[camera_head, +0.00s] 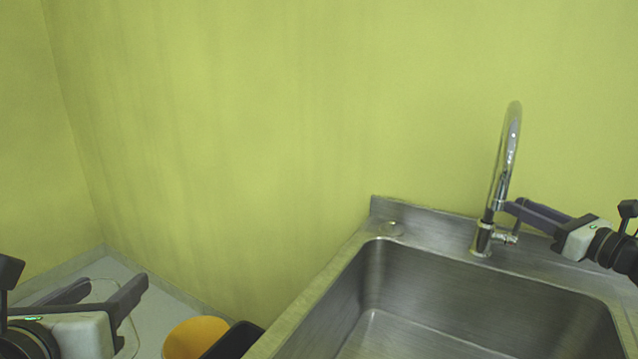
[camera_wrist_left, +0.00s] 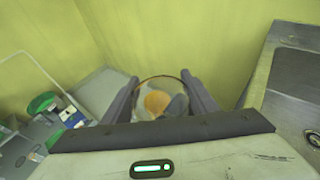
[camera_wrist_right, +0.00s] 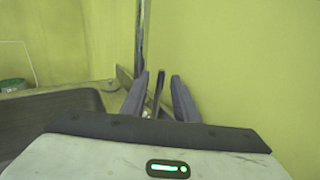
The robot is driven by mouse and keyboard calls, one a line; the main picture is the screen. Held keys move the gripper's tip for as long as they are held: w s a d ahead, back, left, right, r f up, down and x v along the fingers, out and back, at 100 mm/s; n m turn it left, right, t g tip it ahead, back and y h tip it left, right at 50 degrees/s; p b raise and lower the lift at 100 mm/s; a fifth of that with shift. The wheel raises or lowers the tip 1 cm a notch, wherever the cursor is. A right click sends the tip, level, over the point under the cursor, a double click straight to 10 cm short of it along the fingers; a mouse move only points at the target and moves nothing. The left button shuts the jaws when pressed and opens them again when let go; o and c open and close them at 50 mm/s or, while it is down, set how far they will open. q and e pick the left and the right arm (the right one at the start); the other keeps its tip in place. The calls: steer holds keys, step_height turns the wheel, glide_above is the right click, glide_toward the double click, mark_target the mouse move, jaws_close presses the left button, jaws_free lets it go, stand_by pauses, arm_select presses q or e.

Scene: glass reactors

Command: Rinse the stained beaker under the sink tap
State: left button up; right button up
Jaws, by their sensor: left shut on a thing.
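The beaker (camera_wrist_left: 160,88) is clear glass with a thin brownish rim, and is faint in the head view. My left gripper (camera_head: 113,284) is shut on it, left of the sink (camera_head: 440,268). In the left wrist view it sits between the two fingers (camera_wrist_left: 161,84); any stain is hard to make out. The chrome tap (camera_head: 507,165) stands at the sink's back edge, with no water visible. My right gripper (camera_head: 514,206) is at the tap's right side. In the right wrist view its fingers (camera_wrist_right: 161,80) are apart, with the tap lever (camera_wrist_right: 157,95) between them; contact cannot be told.
An orange bucket-like object (camera_head: 194,338) is low beside the sink's left side, with a dark object (camera_head: 232,342) next to it. Green-lidded items (camera_wrist_left: 42,103) are at the left in the left wrist view. The yellow wall (camera_head: 270,120) is close behind. The visible basin is empty.

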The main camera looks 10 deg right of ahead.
steer(key=shift+w, duration=0.1)
jaws_close()
stand_by(1.5)
